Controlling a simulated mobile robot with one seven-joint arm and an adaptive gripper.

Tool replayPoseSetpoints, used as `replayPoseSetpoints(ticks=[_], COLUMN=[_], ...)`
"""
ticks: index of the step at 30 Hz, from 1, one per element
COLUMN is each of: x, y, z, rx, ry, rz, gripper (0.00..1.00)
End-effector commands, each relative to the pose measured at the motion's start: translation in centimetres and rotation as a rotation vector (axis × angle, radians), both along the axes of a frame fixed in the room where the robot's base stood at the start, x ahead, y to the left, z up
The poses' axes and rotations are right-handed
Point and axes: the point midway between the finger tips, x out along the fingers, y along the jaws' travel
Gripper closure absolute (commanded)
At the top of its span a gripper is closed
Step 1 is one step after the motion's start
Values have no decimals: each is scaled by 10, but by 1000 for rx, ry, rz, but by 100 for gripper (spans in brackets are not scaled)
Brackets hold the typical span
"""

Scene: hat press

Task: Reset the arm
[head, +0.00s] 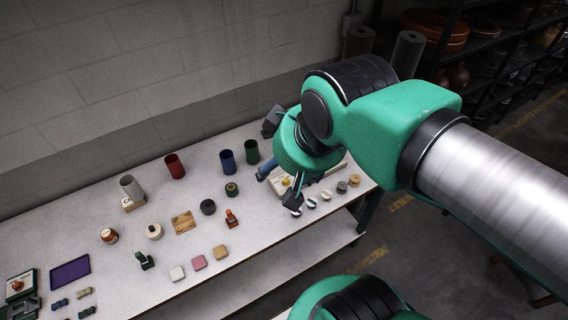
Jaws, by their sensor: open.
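My arm, green with dark joints and a silver link, reaches in from the right in the head view. My gripper (292,200) hangs over the right end of the white table (110,202), partly hidden by my green wrist. It is open, and I see nothing held in it. A pale board (318,178) lies under and behind the gripper, partly covered by it. How high the gripper is above the table is hard to tell.
Small round pieces (341,187) stand right of the gripper. Blue (227,162), green (252,152) and red (175,166) cups stand along the back. A black ring (208,207), wooden plate (184,223) and purple tray (70,272) lie leftward. Shelves (500,50) stand behind, right.

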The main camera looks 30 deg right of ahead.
Motion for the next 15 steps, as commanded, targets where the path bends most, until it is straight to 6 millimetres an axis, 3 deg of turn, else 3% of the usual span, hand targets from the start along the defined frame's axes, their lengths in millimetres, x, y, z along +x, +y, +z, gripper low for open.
replayPoseSetpoints(ticks=[10, 15], x=[0, 0], y=[0, 0], z=[-1, -11], rx=[0, 0], ry=[0, 0], rz=[0, 0], gripper=[36, 36])
